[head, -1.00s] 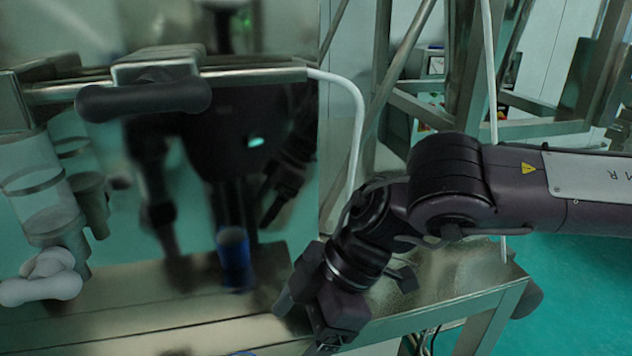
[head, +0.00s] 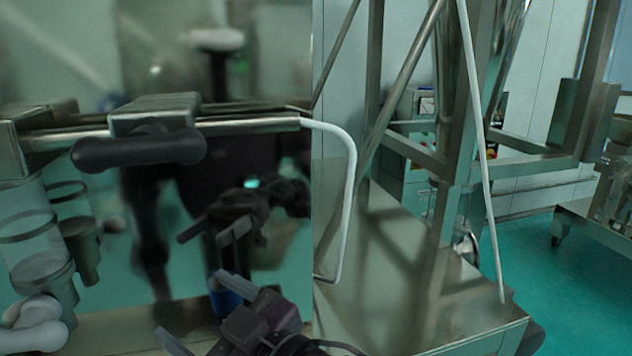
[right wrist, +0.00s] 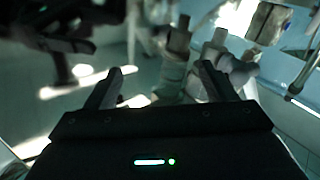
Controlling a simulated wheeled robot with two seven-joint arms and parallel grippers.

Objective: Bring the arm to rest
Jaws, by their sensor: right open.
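My right gripper (head: 203,313) is at the bottom of the head view, in front of the shiny steel panel. Its two fingers are spread, with nothing between them. In the right wrist view the fingers (right wrist: 160,72) stand apart and empty. Most of my right arm is out of the head view. My left gripper is not in view, apart from dark reflections of my body and arms in the panel.
A black handle (head: 140,148) on a steel clamp bar is above the panel. Clear cylinders (head: 35,240) with a pale knob (head: 35,325) stand at left. A steel ledge (head: 440,285) is bare at right.

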